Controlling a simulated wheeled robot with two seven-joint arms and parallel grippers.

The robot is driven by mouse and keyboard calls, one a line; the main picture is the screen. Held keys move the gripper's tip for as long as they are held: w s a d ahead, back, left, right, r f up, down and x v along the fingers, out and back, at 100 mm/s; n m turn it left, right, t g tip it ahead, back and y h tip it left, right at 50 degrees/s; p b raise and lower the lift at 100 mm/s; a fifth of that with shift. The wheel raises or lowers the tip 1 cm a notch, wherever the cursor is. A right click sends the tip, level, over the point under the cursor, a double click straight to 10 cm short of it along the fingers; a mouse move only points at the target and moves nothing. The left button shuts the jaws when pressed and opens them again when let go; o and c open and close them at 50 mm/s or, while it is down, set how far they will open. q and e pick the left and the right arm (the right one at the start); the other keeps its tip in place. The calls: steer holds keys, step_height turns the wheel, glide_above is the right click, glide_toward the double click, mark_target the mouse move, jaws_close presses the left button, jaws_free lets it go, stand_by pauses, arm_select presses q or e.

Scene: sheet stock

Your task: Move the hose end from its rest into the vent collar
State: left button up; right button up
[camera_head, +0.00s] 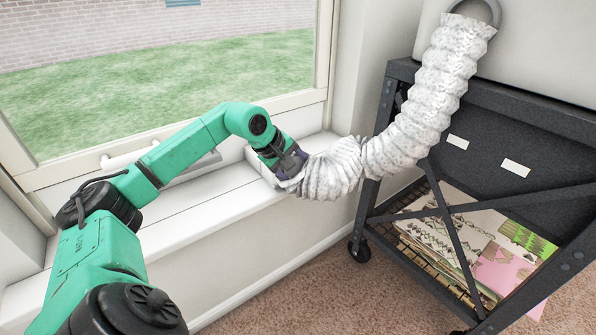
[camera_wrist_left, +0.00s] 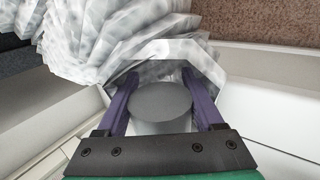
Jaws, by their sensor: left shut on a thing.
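The white corrugated hose (camera_head: 410,135) hangs in an arc from the upper right down to the window sill. Its free end is at my left gripper (camera_head: 291,172), which is shut on it just above the sill's right part. In the left wrist view the purple fingers (camera_wrist_left: 163,100) flank a grey round piece (camera_wrist_left: 160,99) at the hose end, with the pale hose folds (camera_wrist_left: 110,35) behind it. A white block (camera_head: 259,160) on the sill, partly behind the gripper, may be the rest. I cannot clearly make out the vent collar. My right gripper is out of view.
White rounded parts (camera_head: 125,157) lie along the window frame behind my left arm. A black wheeled cart (camera_head: 540,125) with papers (camera_head: 450,225) on its lower shelf stands at right, under the hose. The sill (camera_head: 215,215) in front of the arm is clear.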

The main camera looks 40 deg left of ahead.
arm_select(q)
steer(key=shift+f, duration=0.3)
stand_by(0.6)
steer(key=o, duration=1.5)
steer(key=shift+r, duration=0.15)
steer(key=shift+b+v, duration=0.5)
steer(key=shift+v, duration=0.4)
steer(key=shift+b+v, duration=1.3)
steer(key=shift+v, duration=0.9)
steer(key=shift+s+r, duration=0.2)
steer(key=shift+r, duration=0.1)
